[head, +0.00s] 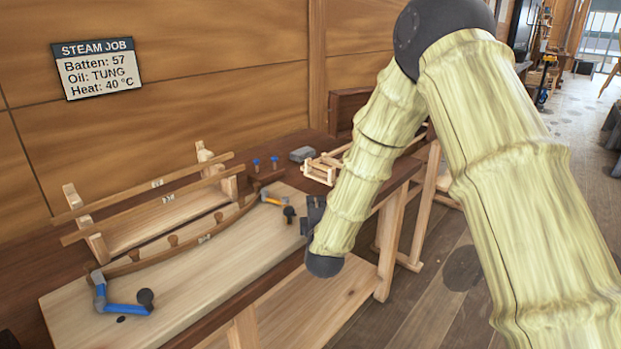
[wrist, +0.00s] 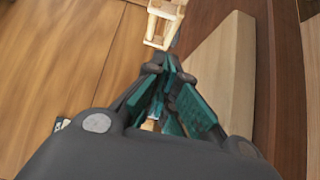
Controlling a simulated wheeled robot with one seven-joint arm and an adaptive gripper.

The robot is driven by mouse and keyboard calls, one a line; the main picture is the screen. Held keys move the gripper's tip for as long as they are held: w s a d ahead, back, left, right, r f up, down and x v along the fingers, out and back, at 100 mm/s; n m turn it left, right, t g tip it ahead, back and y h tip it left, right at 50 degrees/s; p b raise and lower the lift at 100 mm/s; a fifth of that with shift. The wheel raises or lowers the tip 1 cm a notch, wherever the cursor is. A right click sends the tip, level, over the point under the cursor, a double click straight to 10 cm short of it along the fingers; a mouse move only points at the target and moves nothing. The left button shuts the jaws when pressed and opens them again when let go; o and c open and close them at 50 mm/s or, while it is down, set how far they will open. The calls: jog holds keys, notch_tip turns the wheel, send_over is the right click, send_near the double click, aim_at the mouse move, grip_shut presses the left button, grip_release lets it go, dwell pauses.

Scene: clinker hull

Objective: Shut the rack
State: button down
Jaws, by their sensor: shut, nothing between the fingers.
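A pale wooden rack (head: 170,212) with two upright ends stands on the bench at left in the head view. Two long battens (head: 150,198) rest across it. A smaller slatted wooden frame (head: 322,170) sits further right on the bench. My gripper (head: 313,212) is low over the right end of the pale board, partly hidden by my arm. In the wrist view its teal-padded fingers (wrist: 167,68) are shut and empty. A pale wooden frame (wrist: 163,22) shows just beyond the fingertips; I cannot tell which one it is.
Two blue-topped pegs (head: 265,163) and a grey block (head: 302,154) stand behind. The wall is close behind the bench; floor is open at right.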

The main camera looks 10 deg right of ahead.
send_near(311, 172)
jog(key=w+p, duration=0.1)
jog(key=w, duration=0.2)
jog(key=shift+w+d+r, duration=0.1)
jog(key=shift+w, duration=0.3)
jog(key=shift+w+p, duration=0.3)
jog(key=shift+w, duration=0.35)
jog(key=shift+w+d, duration=0.1)
jog(key=shift+d, duration=0.05)
